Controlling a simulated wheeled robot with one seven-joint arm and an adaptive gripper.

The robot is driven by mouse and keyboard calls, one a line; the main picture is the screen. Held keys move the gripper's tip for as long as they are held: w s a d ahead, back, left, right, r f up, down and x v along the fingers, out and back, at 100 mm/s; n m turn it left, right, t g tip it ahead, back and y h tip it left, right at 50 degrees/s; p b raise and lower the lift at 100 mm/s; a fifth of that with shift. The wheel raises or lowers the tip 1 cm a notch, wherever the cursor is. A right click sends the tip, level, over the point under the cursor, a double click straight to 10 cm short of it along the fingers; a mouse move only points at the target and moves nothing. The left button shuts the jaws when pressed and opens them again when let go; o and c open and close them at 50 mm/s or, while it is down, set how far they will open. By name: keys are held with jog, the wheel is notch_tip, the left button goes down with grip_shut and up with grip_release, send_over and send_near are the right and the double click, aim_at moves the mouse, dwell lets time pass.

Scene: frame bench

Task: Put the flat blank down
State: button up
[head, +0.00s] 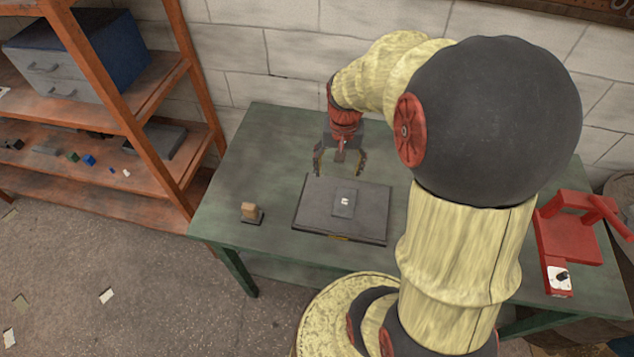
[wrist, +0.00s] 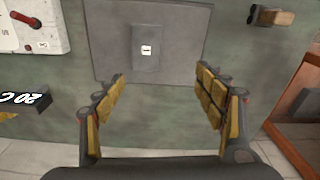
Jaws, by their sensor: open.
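A flat dark grey blank (head: 344,203) with a small white mark lies on a larger dark grey slab (head: 312,214) on the green bench. In the wrist view the blank (wrist: 146,38) lies beyond my fingertips, on the slab (wrist: 195,32). My gripper (head: 340,173) is open and empty behind the slab's far edge, above the bench. In the wrist view my gripper (wrist: 163,85) shows both fingers spread wide, with only bench and slab edge between them. The blank is apart from the fingers.
A small wooden-topped block (head: 250,212) stands left of the slab on the green bench (head: 265,150). A red press-like device (head: 570,240) stands at the right end. An orange shelf (head: 130,130) with a blue cabinet (head: 80,50) is at left. My arm covers the bench's right-centre.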

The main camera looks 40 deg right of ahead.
jog(key=s+a+r+n+t, duration=0.2)
jog(key=s+a+r+n, duration=0.2)
jog(key=a+r, duration=0.4)
jog(key=s+a+r+n+t, duration=0.3)
jog(key=a+r, duration=0.6)
jog(key=a, duration=0.3)
jog(key=shift+s+r+n, duration=0.25)
jog(key=shift+s+n, duration=0.55)
jog(key=shift+s, duration=0.3)
jog(key=shift+a, duration=0.1)
notch_tip(320, 180, down, 7)
jog(key=b, duration=0.7)
jog(key=shift+c, duration=1.2)
